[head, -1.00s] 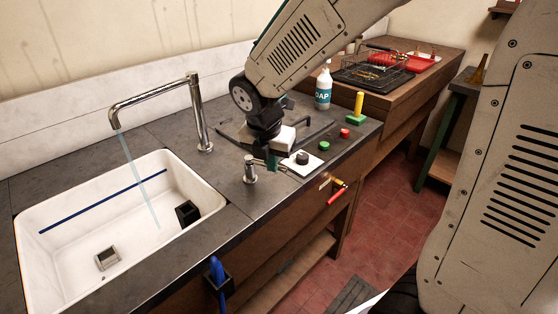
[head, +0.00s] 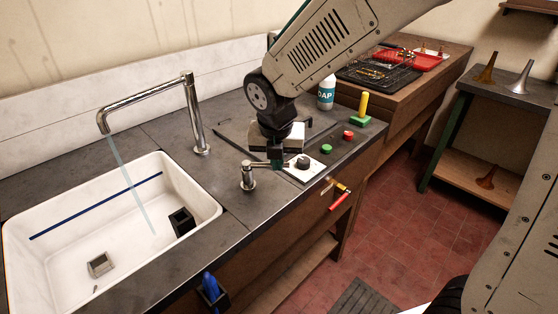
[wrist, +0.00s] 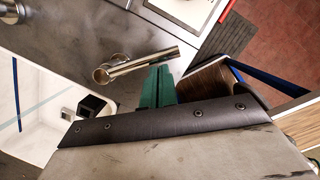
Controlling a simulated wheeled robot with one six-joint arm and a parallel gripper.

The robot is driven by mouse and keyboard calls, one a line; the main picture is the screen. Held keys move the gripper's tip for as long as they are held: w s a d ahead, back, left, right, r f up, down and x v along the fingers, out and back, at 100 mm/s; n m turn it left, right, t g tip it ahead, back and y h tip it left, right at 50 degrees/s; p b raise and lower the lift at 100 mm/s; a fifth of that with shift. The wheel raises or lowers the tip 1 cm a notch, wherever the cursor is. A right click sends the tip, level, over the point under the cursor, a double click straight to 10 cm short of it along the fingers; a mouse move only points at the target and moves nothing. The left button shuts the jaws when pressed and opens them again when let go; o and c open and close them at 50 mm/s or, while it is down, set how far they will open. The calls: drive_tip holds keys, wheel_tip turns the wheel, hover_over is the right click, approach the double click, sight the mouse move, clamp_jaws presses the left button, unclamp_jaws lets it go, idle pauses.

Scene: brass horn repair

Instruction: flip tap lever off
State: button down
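The tap lever (head: 248,176) is a short chrome post with a thin bar at its top, on the dark worktop right of the sink. In the wrist view the lever (wrist: 136,66) is a chrome bar reaching right from its round post. The chrome tap spout (head: 150,95) arches over the sink, and a thin stream of water (head: 133,185) runs from it. My gripper (head: 277,164) is just right of the lever's post, close to the bar. Its green fingers (wrist: 158,88) lie together, empty, beside the bar in the wrist view; I cannot tell whether they touch it.
The white sink (head: 75,255) holds a black box (head: 181,221) and a small grey block (head: 101,264). Right of my gripper are a white plate with a black knob (head: 303,162), green (head: 327,149) and red (head: 348,135) buttons. A soap bottle (head: 326,93) stands behind.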

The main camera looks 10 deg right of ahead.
idle(0.3)
drive_tip(key=s+a+r, duration=0.1)
drive_tip(key=s+r, duration=0.5)
drive_tip(key=r, duration=0.5)
drive_tip(key=shift+a, duration=0.2)
